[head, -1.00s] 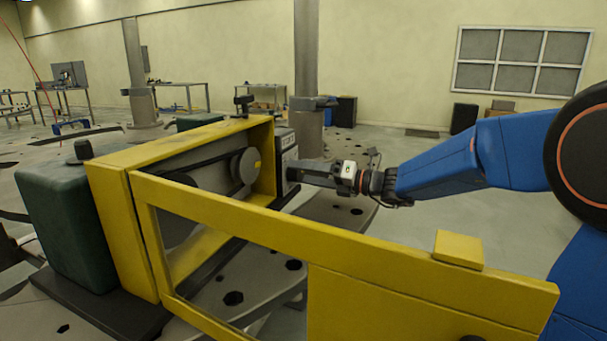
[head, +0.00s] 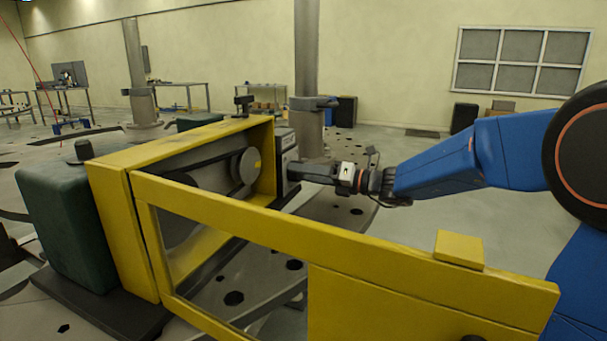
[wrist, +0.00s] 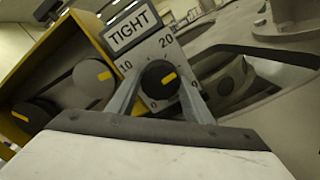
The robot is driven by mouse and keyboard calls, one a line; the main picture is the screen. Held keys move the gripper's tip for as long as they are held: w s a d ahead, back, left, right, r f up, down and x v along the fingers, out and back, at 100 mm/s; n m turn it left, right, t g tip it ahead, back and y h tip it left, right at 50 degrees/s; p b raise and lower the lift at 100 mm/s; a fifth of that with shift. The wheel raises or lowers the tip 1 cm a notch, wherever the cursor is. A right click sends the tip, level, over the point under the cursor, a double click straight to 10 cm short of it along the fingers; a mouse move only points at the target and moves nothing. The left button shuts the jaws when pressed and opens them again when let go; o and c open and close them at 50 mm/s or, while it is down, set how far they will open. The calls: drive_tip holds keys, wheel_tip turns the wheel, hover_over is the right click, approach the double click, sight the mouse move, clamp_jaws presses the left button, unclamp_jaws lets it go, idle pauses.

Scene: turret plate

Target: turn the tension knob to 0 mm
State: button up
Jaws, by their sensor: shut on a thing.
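The tension knob (wrist: 158,80) is black with a yellow pointer mark, on a light dial plate (wrist: 160,50) under a TIGHT label (wrist: 133,27). In the wrist view the mark points right and slightly up, between the 20 and a partly hidden figure behind the right finger. A 10 shows at upper left and a 0 below the knob. My gripper (wrist: 158,88) is shut on the knob, one finger on each side. In the head view my gripper (head: 298,172) reaches the dark box at the housing's right end; the knob itself is hidden there.
The yellow housing (head: 190,137) holds belt pulleys (head: 245,166). Its yellow swung-out door frame (head: 330,255) stands in front of my arm. A dark green motor (head: 65,225) stands at left. A column (head: 306,80) rises behind.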

drive_tip(key=n, duration=0.8)
drive_tip(key=shift+n, duration=0.4)
drive_tip(key=n, duration=0.3)
drive_tip(key=shift+n, duration=0.3)
drive_tip(key=n, duration=1.2)
drive_tip(key=shift+n, duration=0.3)
drive_tip(key=n, duration=0.4)
drive_tip(key=shift+f, duration=0.1)
drive_tip(key=shift+n, duration=1.9)
